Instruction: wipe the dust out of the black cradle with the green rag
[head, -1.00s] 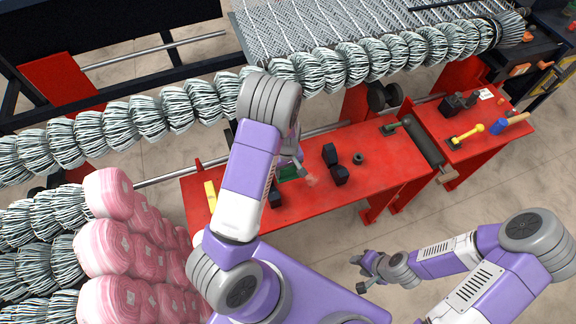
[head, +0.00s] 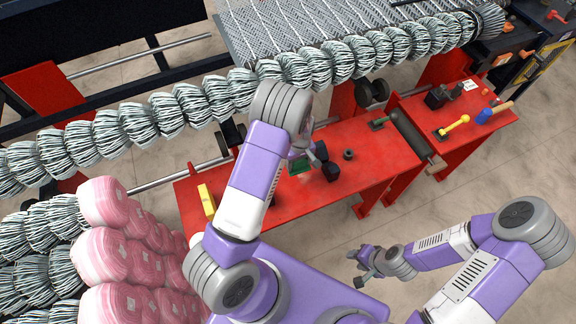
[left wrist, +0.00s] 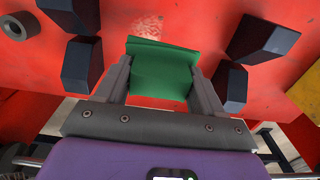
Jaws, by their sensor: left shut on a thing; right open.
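The black cradle shows as several dark angled blocks on the red bench, two on each side in the left wrist view, one of them the near left block (left wrist: 80,65). In the head view, two blocks (head: 331,172) show right of the rag. My left gripper (left wrist: 158,80) is shut on the green rag (left wrist: 160,68) and holds it between the blocks. The rag also shows in the head view (head: 300,167), partly behind my left arm. A pale dust patch (left wrist: 150,22) lies on the red surface just beyond the rag. My right gripper (head: 365,268) is open and empty, off the bench's front side.
The red bench (head: 385,165) is clear right of a dark ring (head: 348,154). A yellow block (head: 206,200) stands at its left end. A roller (head: 412,135), a yellow-handled tool (head: 453,126) and a blue item (head: 485,116) are further right. Pink rolls (head: 105,245) are stacked at left.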

